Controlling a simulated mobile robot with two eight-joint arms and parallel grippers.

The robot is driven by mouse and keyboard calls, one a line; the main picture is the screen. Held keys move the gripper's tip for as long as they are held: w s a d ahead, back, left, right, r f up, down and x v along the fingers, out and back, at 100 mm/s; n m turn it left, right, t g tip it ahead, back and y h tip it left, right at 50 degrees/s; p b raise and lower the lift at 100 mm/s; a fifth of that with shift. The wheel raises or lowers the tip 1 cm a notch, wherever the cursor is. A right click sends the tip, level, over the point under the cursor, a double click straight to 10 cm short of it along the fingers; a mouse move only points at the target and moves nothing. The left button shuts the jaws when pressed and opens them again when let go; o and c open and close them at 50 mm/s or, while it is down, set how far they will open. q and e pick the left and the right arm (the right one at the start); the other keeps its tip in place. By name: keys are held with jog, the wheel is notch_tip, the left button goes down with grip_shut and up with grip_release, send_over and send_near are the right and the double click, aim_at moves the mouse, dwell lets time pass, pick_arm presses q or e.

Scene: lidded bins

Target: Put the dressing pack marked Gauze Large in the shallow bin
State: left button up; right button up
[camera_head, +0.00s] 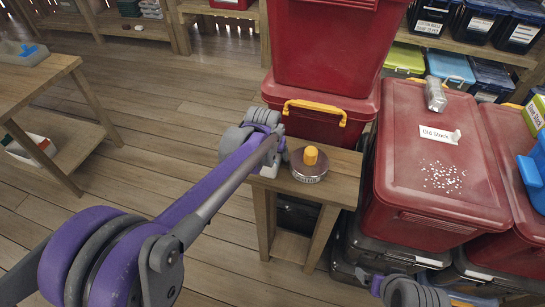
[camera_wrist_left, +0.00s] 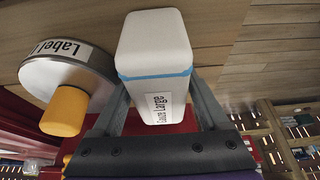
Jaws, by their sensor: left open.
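The white dressing pack (camera_wrist_left: 155,45) has a blue band and a label reading Gauze Large. In the left wrist view it stands between the two fingers of my left gripper (camera_wrist_left: 165,105). The fingers are open, one on each side of it; I cannot tell whether they touch it. In the head view my left gripper (camera_head: 268,150) is at the left edge of a small wooden table (camera_head: 337,168), hiding most of the pack. A grey part of my right arm (camera_head: 408,291) shows at the bottom edge, its fingers unseen. I cannot identify the shallow bin for sure.
Stacked red bins (camera_head: 325,45) rise behind. A red lidded bin marked Old Stock (camera_head: 420,180) stands right, with white bits on it.

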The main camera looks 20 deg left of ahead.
pick_arm(q)
jog(key=shift+f, duration=0.15)
jog(key=c, duration=1.1)
jog(key=shift+c, duration=0.2)
